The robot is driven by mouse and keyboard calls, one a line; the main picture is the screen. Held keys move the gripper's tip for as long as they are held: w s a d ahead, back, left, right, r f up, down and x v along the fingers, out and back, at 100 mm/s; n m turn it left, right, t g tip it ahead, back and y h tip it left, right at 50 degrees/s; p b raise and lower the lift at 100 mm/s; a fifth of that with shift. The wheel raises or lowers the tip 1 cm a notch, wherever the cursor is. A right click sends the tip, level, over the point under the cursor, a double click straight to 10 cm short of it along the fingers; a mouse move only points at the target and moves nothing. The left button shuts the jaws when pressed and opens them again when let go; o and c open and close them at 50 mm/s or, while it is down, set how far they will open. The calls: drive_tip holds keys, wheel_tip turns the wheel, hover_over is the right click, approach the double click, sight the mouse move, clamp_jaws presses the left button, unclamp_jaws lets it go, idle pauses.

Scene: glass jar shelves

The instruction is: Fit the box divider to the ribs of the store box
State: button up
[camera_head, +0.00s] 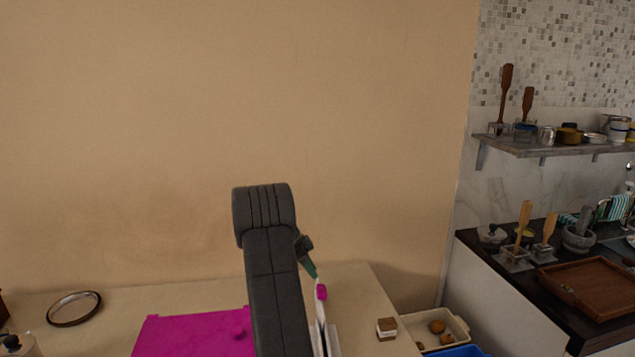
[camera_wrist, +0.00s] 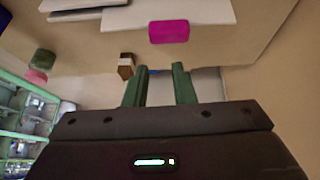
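A magenta block (camera_wrist: 168,31) lies in front of white panels (camera_wrist: 160,12) in the wrist view. In the head view the magenta piece (camera_head: 321,292) stands at the top of upright white panels (camera_head: 333,342), partly behind my arm. This may be the box divider; I cannot tell for sure. My gripper (camera_wrist: 160,70) has its two green fingers apart with nothing between them. In the head view its fingertip (camera_head: 310,269) is just above and left of the magenta piece. I cannot make out the store box's ribs.
A flat magenta sheet or lid (camera_head: 190,335) lies left of my arm on the pale table (camera_head: 360,285). A small brown-and-white block (camera_head: 386,328) sits at right. A cream tray (camera_head: 450,322) and blue container (camera_head: 457,351) stand beyond the right edge. A ring (camera_head: 73,308) lies left.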

drive_tip(key=b+v, duration=0.1)
drive_tip(key=v, duration=0.9)
drive_tip(key=shift+r, duration=0.35)
drive_tip(key=shift+a+r, duration=0.15)
